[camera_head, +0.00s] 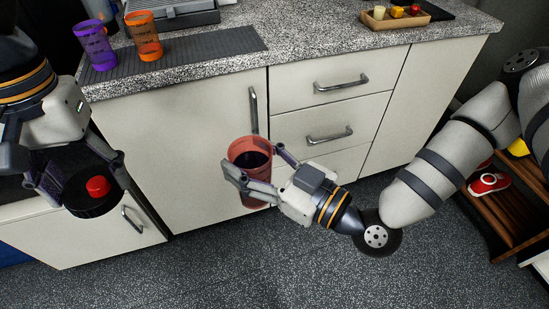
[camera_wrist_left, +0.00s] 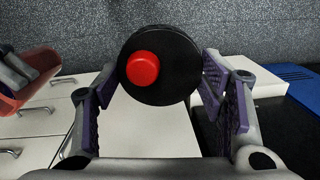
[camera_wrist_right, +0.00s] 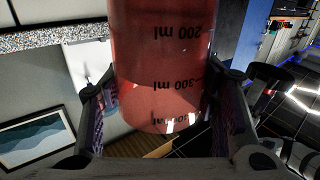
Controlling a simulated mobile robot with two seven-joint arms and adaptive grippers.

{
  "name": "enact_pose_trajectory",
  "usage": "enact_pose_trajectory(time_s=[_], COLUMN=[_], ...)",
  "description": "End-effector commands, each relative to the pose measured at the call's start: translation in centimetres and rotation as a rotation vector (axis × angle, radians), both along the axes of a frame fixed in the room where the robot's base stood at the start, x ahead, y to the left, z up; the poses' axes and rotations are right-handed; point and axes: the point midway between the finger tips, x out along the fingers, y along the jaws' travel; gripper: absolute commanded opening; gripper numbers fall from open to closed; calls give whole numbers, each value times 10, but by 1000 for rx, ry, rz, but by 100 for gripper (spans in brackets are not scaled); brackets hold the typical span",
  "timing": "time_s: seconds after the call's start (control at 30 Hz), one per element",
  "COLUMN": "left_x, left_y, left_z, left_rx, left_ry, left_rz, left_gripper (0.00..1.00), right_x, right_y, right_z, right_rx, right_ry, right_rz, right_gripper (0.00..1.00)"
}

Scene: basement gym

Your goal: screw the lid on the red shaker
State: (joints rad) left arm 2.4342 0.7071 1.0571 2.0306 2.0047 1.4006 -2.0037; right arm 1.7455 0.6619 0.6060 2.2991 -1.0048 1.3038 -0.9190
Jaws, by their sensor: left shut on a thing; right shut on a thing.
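The red shaker (camera_head: 251,154) is a see-through red cup with an open top and dark contents. My right gripper (camera_head: 258,176) is shut on the red shaker's side and holds it in front of the cabinet doors. The shaker fills the middle of the right wrist view (camera_wrist_right: 160,75), with ml marks on its wall. The lid (camera_head: 92,205) is a black disc with a red cap (camera_head: 98,187). My left gripper (camera_head: 80,181) is shut on the lid, left of the shaker and well apart from it. The lid also shows in the left wrist view (camera_wrist_left: 160,85).
A purple cup (camera_head: 95,45) and an orange cup (camera_head: 144,36) stand on a grey mat (camera_head: 205,44) on the speckled counter. A wooden tray (camera_head: 395,20) with small food pieces is at the back right. A wooden rack (camera_head: 510,210) stands at the right.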

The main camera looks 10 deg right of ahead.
Motion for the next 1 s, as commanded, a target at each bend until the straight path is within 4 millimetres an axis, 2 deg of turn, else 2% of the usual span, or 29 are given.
enact_pose_trajectory(time_s=[0.3, 0.37, 0.43, 0.57, 0.7, 0.9, 1.0], left_x=[1, 5, 14, 33, 45, 44, 41], left_y=[-1, -7, -20, -63, -116, -185, -207], left_z=[1, 4, 9, 25, 39, 52, 55], left_rx=[1, 3, 7, 6, -9, -43, -56], left_ry=[-2, -7, -15, -36, -50, -51, -48], left_rz=[0, 1, 3, 7, 6, -1, -5], left_gripper=[45, 45, 45, 45, 45, 45, 45], right_x=[0, 0, 0, 0, 0, 0, 0], right_y=[1, 1, 1, 1, 1, 1, 1], right_z=[0, 1, 1, 1, 1, 1, 1], right_rx=[1, 1, 1, 2, 2, 2, 2], right_ry=[-1, -1, -1, -2, -2, -2, -2], right_rz=[3, 3, 3, 2, 2, 2, 2], right_gripper=[0, 0, 0, 0, 0, 0, 0])
